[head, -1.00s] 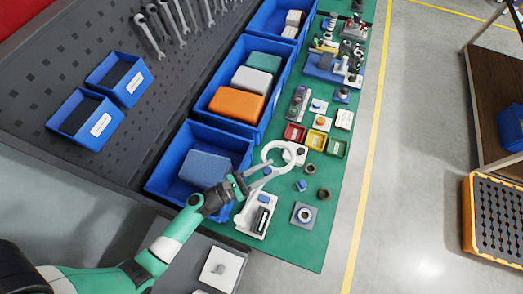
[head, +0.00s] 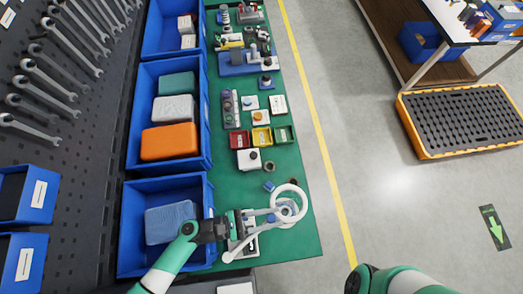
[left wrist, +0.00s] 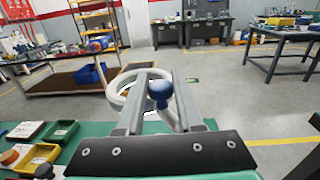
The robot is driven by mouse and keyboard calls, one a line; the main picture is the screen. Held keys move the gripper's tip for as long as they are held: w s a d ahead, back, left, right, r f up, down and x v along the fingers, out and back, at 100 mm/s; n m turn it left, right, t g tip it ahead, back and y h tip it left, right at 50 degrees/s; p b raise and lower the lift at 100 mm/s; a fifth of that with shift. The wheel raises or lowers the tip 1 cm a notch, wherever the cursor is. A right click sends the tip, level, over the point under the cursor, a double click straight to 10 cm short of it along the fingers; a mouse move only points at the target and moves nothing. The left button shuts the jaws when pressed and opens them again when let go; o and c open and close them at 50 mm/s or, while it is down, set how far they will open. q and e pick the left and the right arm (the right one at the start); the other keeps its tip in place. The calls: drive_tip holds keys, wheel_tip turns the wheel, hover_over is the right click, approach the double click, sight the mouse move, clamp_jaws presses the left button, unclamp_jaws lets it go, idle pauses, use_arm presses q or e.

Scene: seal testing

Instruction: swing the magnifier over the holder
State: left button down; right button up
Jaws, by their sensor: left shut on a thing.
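The magnifier (head: 302,196) is a white ring with a curved white arm that runs back to the lower left. In the head view its ring lies over the holder (head: 286,213), a grey plate with a round seat, partly hidden by the ring and fingers. My left gripper (head: 272,213) reaches to the ring from the left. In the left wrist view its two grey fingers (left wrist: 160,95) close on a blue knob (left wrist: 159,90), with the magnifier's white ring (left wrist: 117,99) just behind it. My right gripper is out of frame; only part of that arm shows at lower right.
A white block with a dark knob (head: 249,160) stands up the green mat (head: 296,245). Red, yellow and green trays (head: 262,137) lie beyond it. A dark ring (head: 268,167) and a blue cap (head: 269,186) lie near the magnifier. Blue bins (head: 125,225) line the left.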

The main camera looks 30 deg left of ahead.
use_arm(q)
drive_tip(key=shift+s+d+m+g+h, duration=0.25)
drive_tip(key=shift+d+m+g+h, duration=0.05)
drive_tip(key=shift+d+g, duration=0.15)
drive_tip(key=c, duration=0.5)
unclamp_jaws()
drive_tip(key=shift+d, duration=0.15)
drive_tip(key=shift+c, duration=0.2)
drive_tip(key=shift+w, duration=0.1)
